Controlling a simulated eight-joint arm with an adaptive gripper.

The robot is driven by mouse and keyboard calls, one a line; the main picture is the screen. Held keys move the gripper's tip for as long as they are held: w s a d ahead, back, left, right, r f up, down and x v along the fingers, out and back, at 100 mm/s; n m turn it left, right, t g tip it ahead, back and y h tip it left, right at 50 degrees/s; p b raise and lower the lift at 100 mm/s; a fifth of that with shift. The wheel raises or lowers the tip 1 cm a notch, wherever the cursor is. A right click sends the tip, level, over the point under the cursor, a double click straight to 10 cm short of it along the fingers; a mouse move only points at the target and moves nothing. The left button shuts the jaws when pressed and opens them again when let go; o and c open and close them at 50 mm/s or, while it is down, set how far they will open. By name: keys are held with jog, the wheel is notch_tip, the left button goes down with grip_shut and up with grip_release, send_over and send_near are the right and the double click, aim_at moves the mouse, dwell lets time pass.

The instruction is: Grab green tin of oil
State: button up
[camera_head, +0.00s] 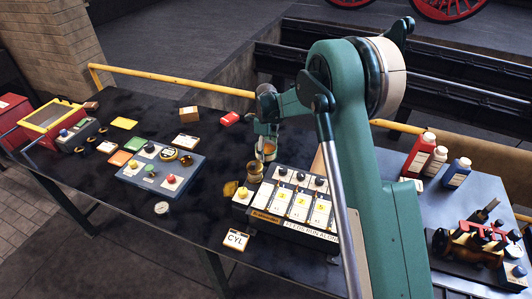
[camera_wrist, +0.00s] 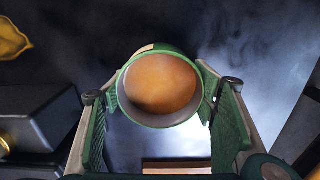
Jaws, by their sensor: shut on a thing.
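A round green tin (camera_wrist: 124,101) with a tan-orange face stands between my gripper's two green pads in the wrist view. My gripper (camera_wrist: 162,100) is shut on it, with one pad against each side. In the head view my gripper (camera_head: 266,132) is over the middle of the dark table, behind the white-labelled panel, and the tin (camera_head: 267,151) shows small at its fingers. I cannot tell whether the tin touches the table. My arm hides part of the table to the right.
A brass cup (camera_head: 254,171) stands close in front of the tin. The labelled panel (camera_head: 298,205) and a blue-grey control box (camera_head: 160,172) lie nearer. Red and blue bottles (camera_head: 456,173) stand at right. A yellow rail (camera_head: 175,81) runs along the back edge.

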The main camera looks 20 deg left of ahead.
aim_at(266, 151)
notch_tip(266, 151, up, 10)
dwell(0.7)
jog(key=shift+s, duration=0.1)
dwell(0.5)
